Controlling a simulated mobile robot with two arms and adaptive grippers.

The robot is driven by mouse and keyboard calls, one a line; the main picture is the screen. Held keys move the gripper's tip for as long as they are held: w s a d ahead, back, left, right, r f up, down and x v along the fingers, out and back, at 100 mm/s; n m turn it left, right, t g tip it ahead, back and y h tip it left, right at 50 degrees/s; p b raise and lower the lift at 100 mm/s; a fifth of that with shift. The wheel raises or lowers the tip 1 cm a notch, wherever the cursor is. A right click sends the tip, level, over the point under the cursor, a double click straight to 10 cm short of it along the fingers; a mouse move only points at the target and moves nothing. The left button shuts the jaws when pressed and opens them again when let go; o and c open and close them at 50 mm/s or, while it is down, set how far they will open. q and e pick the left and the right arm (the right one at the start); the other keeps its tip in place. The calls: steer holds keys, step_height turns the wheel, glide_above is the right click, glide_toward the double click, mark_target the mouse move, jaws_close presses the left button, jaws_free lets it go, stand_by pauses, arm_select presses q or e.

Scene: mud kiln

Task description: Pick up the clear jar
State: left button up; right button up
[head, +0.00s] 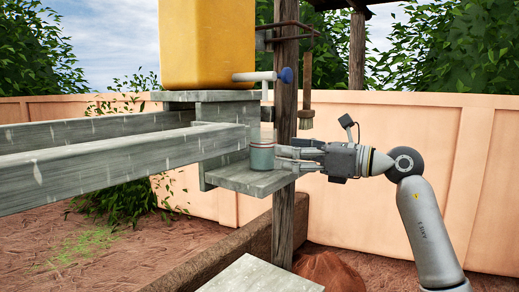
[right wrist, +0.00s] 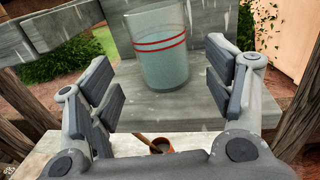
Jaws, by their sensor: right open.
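The clear jar (head: 262,155) stands upright on a small grey plank shelf (head: 250,181) under the tap of a yellow tank. In the right wrist view the jar (right wrist: 160,50) has red bands and holds a clear, bluish liquid. My right gripper (head: 285,155) reaches in from the right, its fingertips close beside the jar. In the right wrist view the right gripper (right wrist: 163,88) is open, with the jar ahead between and just beyond its fingers. Whether a finger touches the jar cannot be told. My left gripper is not in view.
The yellow tank (head: 208,42) with its tap (head: 256,76) stands above. A wooden post (head: 286,120) rises right behind the gripper. Long grey beams (head: 110,160) run to the left. An orange-brown pot (right wrist: 160,146) sits lower down in the wrist view.

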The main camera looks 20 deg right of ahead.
mark_target(261, 151)
steer(key=shift+w+a+r, duration=0.15)
steer(key=shift+w+a, duration=0.3)
steer(key=shift+w, duration=0.05)
steer(key=shift+w+a+p, duration=0.4)
steer(key=shift+w+a, duration=0.1)
steer(key=p+x, duration=0.2)
steer(key=x, duration=0.1)
steer(key=p+x, duration=0.1)
steer(key=shift+w+a+f, duration=0.2)
steer(key=shift+w+f, duration=0.05)
steer(key=shift+w+a+f, duration=0.1)
steer(key=shift+w+a, duration=0.05)
steer(key=shift+a, duration=0.05)
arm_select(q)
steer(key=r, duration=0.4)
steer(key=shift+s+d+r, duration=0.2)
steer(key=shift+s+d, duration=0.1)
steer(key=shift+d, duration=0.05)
arm_select(e)
steer(key=shift+f, duration=0.1)
steer(key=shift+d, duration=0.1)
steer(key=shift+c, duration=0.6)
steer(key=c, duration=1.1)
steer(key=shift+o, duration=0.2)
